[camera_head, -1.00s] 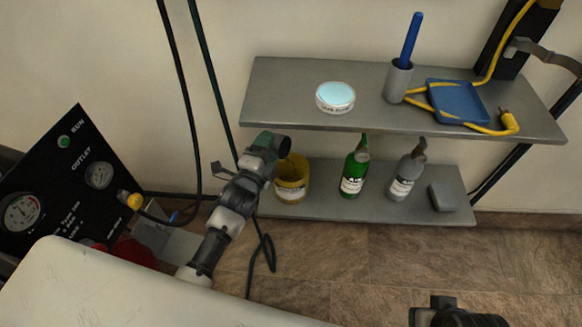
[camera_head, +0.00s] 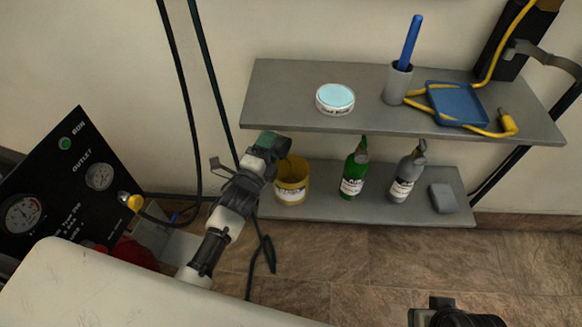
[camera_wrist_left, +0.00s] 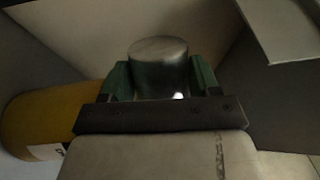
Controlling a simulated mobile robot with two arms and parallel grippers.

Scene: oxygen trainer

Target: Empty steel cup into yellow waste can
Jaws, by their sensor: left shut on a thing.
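My left gripper (camera_head: 274,143) is beside and above the yellow waste can (camera_head: 291,184) in the head view. It is shut on the steel cup (camera_wrist_left: 158,72), which sits between the green fingers in the left wrist view. In the head view the cup is mostly hidden, and I cannot see its contents. The yellow can stands upright on the lower shelf and shows on its side at the left of the wrist view (camera_wrist_left: 45,120). A dark part of my right arm shows at the bottom edge of the head view; I cannot make out its fingers.
The upper shelf (camera_head: 290,95) overhangs the lower shelf (camera_head: 325,207) and holds a round white dish (camera_head: 335,99), a grey cup (camera_head: 397,84) with a blue stick, and a blue tray (camera_head: 456,103). A green bottle (camera_head: 353,176) and a grey bottle (camera_head: 405,178) stand right of the can.

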